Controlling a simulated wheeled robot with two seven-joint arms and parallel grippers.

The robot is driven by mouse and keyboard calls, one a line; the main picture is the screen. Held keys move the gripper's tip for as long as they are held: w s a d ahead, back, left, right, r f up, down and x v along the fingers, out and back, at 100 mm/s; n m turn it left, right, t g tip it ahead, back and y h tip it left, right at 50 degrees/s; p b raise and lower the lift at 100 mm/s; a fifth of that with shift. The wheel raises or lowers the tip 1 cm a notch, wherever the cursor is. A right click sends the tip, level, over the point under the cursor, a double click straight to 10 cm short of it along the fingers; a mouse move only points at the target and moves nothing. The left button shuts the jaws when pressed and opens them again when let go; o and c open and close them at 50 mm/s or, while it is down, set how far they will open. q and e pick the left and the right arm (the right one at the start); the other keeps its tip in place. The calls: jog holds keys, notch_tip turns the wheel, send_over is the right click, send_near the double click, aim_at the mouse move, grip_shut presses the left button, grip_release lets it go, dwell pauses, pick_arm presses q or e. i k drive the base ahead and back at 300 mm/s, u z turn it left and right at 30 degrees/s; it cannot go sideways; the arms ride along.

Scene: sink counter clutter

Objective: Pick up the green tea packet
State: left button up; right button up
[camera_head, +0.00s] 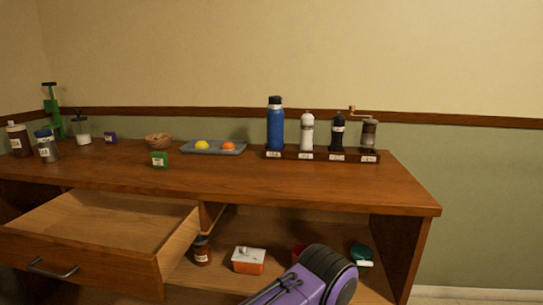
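A small green packet (159,159) with a white label stands upright on the wooden counter (270,183), left of centre and toward the front. It is in front of a brown bowl (158,140). Nothing touches it, and its label is too small to read. Part of my own arm, purple and black, shows at the bottom, right of centre, well below the counter top. No gripper fingers show in the view, so I cannot see either gripper.
A tray (214,147) with a yellow and an orange item is behind and right. A rack (320,154) holds several bottles. A purple packet (110,137) and jars are left. The drawer (101,235) stands open below. The counter's front right is clear.

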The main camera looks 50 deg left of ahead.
aim_at(160, 158)
jog(key=z, duration=0.9)
jog(key=k, duration=1.7)
jog(key=u, duration=1.75)
